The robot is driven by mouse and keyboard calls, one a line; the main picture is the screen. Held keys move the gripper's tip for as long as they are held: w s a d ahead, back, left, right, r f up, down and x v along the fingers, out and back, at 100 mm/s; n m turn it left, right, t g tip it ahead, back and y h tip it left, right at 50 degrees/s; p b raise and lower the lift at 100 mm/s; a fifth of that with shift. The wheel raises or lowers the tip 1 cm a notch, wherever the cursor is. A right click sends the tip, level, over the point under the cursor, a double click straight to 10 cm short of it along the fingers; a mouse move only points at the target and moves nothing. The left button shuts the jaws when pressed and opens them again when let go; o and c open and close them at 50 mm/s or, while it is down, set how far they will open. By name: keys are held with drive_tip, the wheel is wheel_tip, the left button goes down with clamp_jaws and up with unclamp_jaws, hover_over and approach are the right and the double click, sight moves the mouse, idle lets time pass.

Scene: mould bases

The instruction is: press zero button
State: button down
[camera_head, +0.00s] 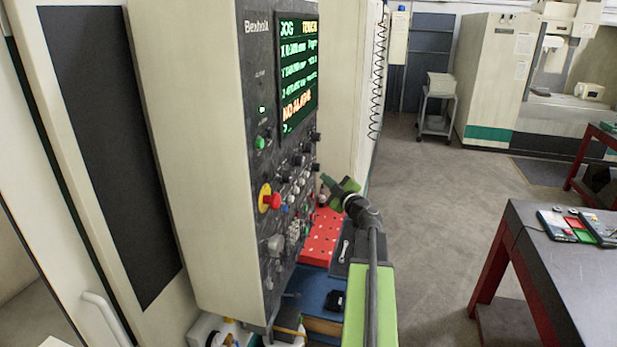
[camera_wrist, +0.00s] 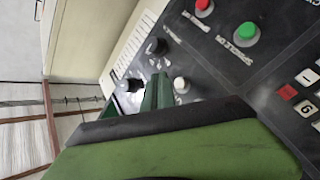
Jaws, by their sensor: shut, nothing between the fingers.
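The control panel (camera_head: 262,190) of the machine fills the left middle of the head view, with knobs and buttons below its screen. No zero label is readable on it in either view. In the wrist view, a white round button (camera_wrist: 181,85) sits just right of my gripper tips (camera_wrist: 157,88), with a small gap in the picture. A green button (camera_wrist: 246,33) and a red button (camera_wrist: 203,7) lie further up. Keypad keys (camera_wrist: 306,109) show at the right edge, one marked 6. My gripper (camera_head: 326,181) is shut and empty, close to the panel's right edge; contact cannot be told.
A red-and-yellow emergency stop (camera_head: 268,198) sticks out of the panel. Black knobs (camera_wrist: 157,46) stand near my gripper tips. A red perforated block (camera_head: 321,238) lies below the panel. A dark-topped table (camera_head: 560,262) stands at right, with open floor between.

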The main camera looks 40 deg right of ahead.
drive_tip(key=shift+w+a, duration=0.6)
drive_tip(key=shift+w, duration=0.3)
drive_tip(key=shift+w, duration=0.1)
idle(1.3)
drive_tip(key=shift+w+a, duration=0.25)
drive_tip(key=shift+w, duration=0.1)
drive_tip(key=shift+w+a, duration=0.2)
drive_tip(key=shift+w, duration=0.15)
idle(0.8)
drive_tip(key=shift+s+d, duration=0.45)
drive_tip(key=shift+s, duration=0.25)
drive_tip(key=s+d, duration=0.1)
drive_tip(key=s, duration=0.1)
drive_tip(key=s+d, duration=0.1)
drive_tip(key=s, duration=0.1)
drive_tip(key=shift+s+d, duration=0.1)
drive_tip(key=shift+d, duration=0.2)
